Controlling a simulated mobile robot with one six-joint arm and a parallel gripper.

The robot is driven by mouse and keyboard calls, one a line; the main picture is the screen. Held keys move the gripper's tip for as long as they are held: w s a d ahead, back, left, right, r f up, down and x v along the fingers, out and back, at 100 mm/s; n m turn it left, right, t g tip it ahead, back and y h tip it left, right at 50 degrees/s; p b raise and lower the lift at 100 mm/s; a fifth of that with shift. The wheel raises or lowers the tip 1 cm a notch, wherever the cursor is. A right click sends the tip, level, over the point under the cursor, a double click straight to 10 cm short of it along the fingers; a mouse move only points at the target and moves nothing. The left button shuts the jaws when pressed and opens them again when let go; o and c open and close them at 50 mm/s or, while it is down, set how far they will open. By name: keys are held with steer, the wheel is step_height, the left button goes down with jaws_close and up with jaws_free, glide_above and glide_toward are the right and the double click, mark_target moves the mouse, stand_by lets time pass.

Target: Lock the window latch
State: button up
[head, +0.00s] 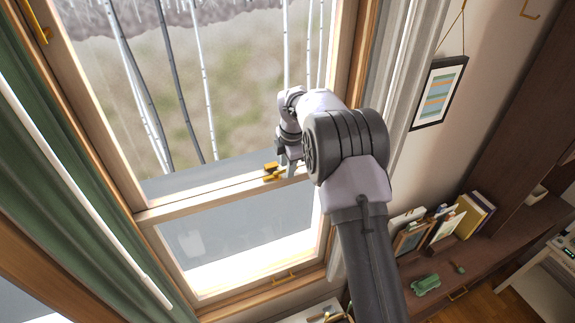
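The brass window latch (271,172) sits on the wooden rail where the upper and lower panes of the window (232,196) meet. My gripper (288,163) is at the right side of the latch, close to it. I cannot tell whether they touch. My arm comes from the lower right and its wrist hides much of the gripper. The fingers are too small and covered to show whether they are open or shut. The latch's exact turn is also hard to make out.
A green curtain (70,190) hangs at the left and a pale curtain (405,70) at the right. A framed picture (439,91) hangs on the right wall. A dark wooden shelf (500,240) with books stands lower right. A brass handle (285,278) is on the bottom sash.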

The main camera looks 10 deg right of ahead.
steer(key=shift+c, duration=0.4)
jaws_close()
stand_by(0.9)
